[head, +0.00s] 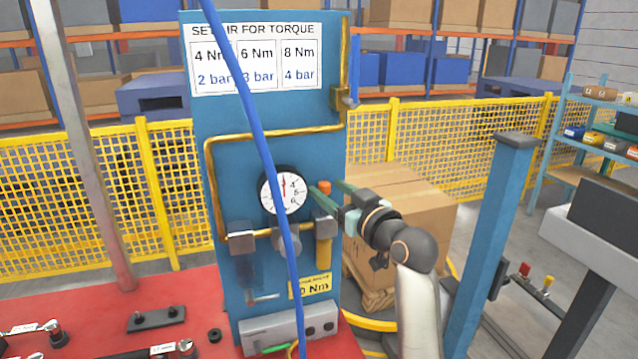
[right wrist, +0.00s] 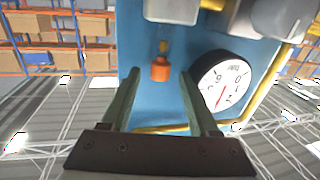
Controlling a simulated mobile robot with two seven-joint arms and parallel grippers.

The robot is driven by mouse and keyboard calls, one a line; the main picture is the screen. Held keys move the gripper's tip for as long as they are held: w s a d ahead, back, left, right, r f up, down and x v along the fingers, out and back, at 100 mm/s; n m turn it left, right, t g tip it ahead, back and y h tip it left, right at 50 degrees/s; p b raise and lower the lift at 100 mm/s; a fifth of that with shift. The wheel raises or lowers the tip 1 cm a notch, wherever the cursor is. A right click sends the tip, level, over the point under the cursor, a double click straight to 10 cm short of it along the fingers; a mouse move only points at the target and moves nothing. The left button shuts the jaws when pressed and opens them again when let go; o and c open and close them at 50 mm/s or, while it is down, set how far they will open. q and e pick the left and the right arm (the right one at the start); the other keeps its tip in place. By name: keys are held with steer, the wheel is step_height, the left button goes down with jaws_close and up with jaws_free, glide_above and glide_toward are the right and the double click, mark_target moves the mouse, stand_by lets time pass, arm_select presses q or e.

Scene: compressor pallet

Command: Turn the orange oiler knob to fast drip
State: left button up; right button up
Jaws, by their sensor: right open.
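The orange oiler knob (head: 324,187) sits on top of the oiler, above a grey block and a yellow bowl (head: 323,250), on the blue panel. My right gripper (head: 327,186) reaches in from the right with its green fingers at the knob's height. In the right wrist view, the orange knob (right wrist: 160,70) shows between the tips of the open fingers (right wrist: 160,76), with a gap on each side. The fingers hold nothing. I cannot tell whether the tips reach fully past the knob. My left gripper is not in view.
A pressure gauge (head: 283,190) is close left of the knob; brass piping (head: 208,180) runs around it. A blue hose (head: 262,140) crosses before the panel. A cardboard box (head: 410,195) stands behind my right gripper. The red bench (head: 90,310) carries tools.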

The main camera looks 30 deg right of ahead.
steer(key=shift+w, duration=0.3)
steer(key=shift+s, duration=0.1)
jaws_close()
stand_by(0.4)
